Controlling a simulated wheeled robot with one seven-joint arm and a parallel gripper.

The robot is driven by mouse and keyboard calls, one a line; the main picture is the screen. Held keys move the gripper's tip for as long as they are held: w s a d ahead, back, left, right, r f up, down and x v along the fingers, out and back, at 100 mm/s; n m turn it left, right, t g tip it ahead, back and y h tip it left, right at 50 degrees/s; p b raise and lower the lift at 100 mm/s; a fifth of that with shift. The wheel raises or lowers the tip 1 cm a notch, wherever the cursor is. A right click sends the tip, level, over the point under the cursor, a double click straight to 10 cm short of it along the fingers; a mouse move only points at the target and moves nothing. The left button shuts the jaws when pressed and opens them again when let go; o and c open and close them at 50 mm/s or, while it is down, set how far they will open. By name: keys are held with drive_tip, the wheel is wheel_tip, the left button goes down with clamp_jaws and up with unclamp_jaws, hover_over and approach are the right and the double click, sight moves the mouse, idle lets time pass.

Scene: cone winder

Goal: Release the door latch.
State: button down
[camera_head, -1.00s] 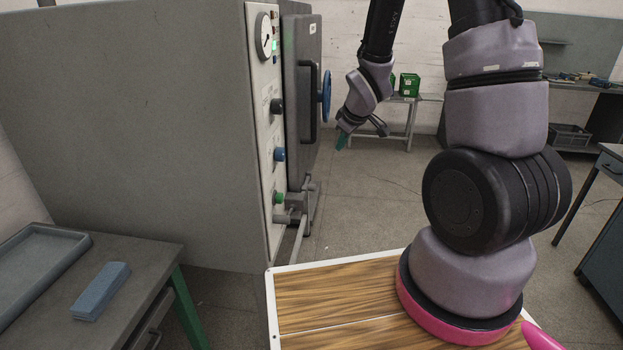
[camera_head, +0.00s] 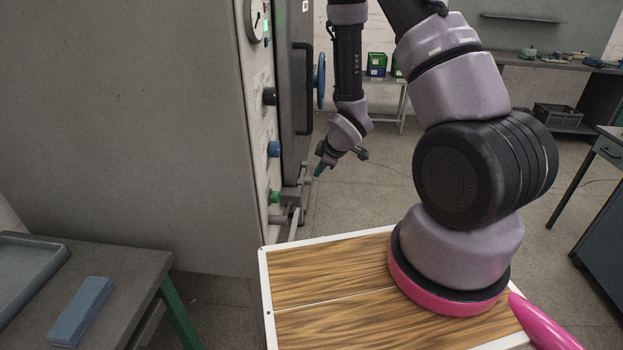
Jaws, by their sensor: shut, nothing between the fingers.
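The grey machine door (camera_head: 291,90) on the cabinet's right side has a long black handle bar (camera_head: 308,92) and a blue handwheel (camera_head: 320,80). A grey lever and bracket assembly (camera_head: 292,200) sits low at the door's bottom edge, beside a green knob (camera_head: 275,197); it may be the latch, but I cannot tell for sure. My gripper (camera_head: 319,170), with green fingertips, is shut and empty. It points down and left, a little above and right of that assembly in the picture, apparently apart from it. The handwheel's far side is hidden.
A control panel with a gauge (camera_head: 255,20), a black knob (camera_head: 269,97) and a blue knob (camera_head: 274,149) faces the room. A table with a tray (camera_head: 28,270) and blue block (camera_head: 81,312) stands at left.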

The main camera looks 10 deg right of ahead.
sight(311, 179)
drive_tip(key=x, duration=0.4)
drive_tip(key=w+d+x, duration=0.1)
drive_tip(key=x, duration=0.6)
drive_tip(key=shift+w+d, duration=0.1)
drive_tip(key=shift+w, duration=0.3)
drive_tip(key=shift+w+d, duration=0.15)
drive_tip(key=shift+w, duration=0.45)
drive_tip(key=shift+w+d, duration=0.3)
drive_tip(key=shift+w, duration=0.55)
drive_tip(key=shift+w+d, duration=0.25)
drive_tip(key=shift+w, duration=0.65)
drive_tip(key=shift+w+d, duration=0.3)
drive_tip(key=shift+w, duration=0.55)
